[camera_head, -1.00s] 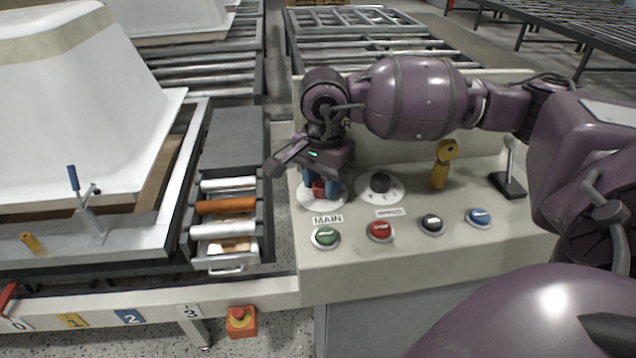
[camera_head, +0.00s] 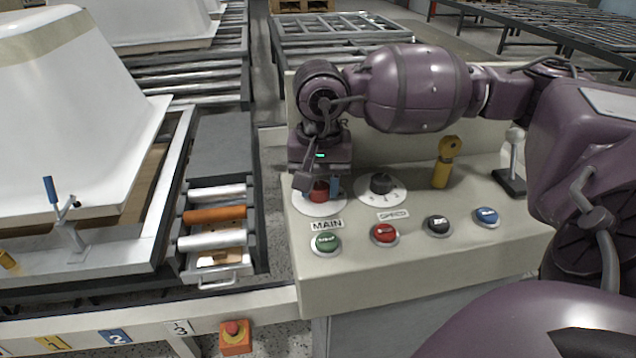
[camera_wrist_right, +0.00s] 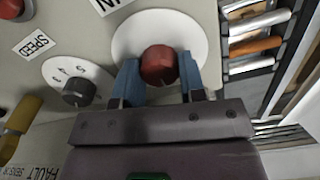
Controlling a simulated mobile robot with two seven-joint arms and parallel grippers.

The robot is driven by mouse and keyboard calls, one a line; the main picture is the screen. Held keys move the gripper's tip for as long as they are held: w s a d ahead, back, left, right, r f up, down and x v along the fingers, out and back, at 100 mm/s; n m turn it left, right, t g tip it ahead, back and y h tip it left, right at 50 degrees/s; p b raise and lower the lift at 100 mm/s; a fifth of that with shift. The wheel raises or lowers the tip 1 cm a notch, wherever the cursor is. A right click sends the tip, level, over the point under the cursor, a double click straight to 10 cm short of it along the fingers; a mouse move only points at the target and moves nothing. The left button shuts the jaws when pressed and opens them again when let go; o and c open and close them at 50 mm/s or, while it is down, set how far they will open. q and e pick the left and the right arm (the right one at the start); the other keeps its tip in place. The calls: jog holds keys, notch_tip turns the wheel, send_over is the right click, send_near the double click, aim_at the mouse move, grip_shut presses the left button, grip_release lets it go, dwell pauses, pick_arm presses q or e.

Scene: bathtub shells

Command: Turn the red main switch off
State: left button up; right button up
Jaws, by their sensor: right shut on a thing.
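The red main switch (camera_head: 319,191) is a round red knob on a white disc, above the MAIN label (camera_head: 327,224) on the control panel. My right gripper (camera_head: 322,188) reaches down over it, shut on the knob. In the right wrist view the red knob (camera_wrist_right: 159,65) sits between the two blue fingers of the gripper (camera_wrist_right: 160,78), with the white dial around it. The fingers and wrist hide part of the knob and any dial marks. My left gripper is not in view.
Beside the main switch is the black speed knob (camera_head: 381,184). A yellow key-like handle (camera_head: 444,163) and a lever (camera_head: 513,165) stand right. A white tub shell (camera_head: 70,110) is left.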

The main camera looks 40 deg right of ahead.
aim_at(320, 185)
jog(key=shift+r, duration=0.1)
jog(key=o, duration=0.9)
notch_tip(320, 185, up, 11)
jog(key=shift+f+p, duration=0.1)
jog(key=shift+p, duration=0.7)
